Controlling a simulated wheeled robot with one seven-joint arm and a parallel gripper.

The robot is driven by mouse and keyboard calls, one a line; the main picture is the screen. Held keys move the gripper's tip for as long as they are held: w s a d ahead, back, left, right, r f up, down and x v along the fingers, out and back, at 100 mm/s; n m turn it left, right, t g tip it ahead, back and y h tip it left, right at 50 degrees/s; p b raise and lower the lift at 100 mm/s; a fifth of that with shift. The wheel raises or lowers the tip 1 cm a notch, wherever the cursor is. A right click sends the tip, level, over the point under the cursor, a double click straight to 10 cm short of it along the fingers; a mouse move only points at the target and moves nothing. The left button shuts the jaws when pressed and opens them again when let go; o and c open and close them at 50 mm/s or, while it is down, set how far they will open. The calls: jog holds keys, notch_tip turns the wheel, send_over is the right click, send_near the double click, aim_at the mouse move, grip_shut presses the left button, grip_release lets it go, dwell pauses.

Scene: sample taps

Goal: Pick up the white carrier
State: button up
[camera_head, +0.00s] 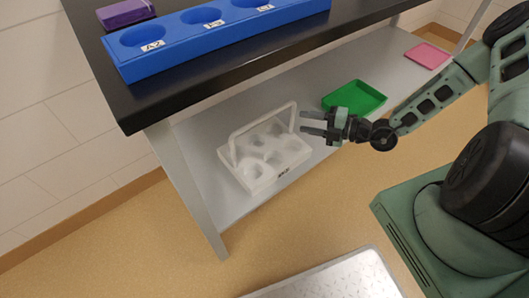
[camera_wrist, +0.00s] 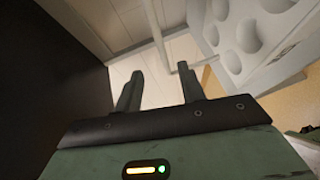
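The white carrier (camera_head: 264,158) stands on the grey lower shelf under the dark bench top in the head view. It has several round wells, an upright loop handle (camera_head: 232,150) and a small dark label on its front. My gripper (camera_head: 306,122) is at the carrier's right end, near the right post of the handle. In the wrist view my gripper (camera_wrist: 160,85) has its two fingers spread apart. A thin white bar of the handle (camera_wrist: 158,35) runs between the fingers there, and the carrier body (camera_wrist: 245,40) is at the upper right. I cannot tell whether the fingers touch the handle.
A green tray (camera_head: 354,97) lies on the shelf behind my gripper, and a pink tray (camera_head: 427,56) lies farther right. The bench top (camera_head: 115,80) above holds a blue rack (camera_head: 200,42) and a purple block (camera_head: 125,12). A shelf leg (camera_head: 190,195) stands left of the carrier.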

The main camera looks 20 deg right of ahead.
aim_at(270, 116)
jog(key=b+x, duration=0.4)
jog(key=x, duration=1.1)
jog(key=shift+a, duration=0.2)
grip_shut()
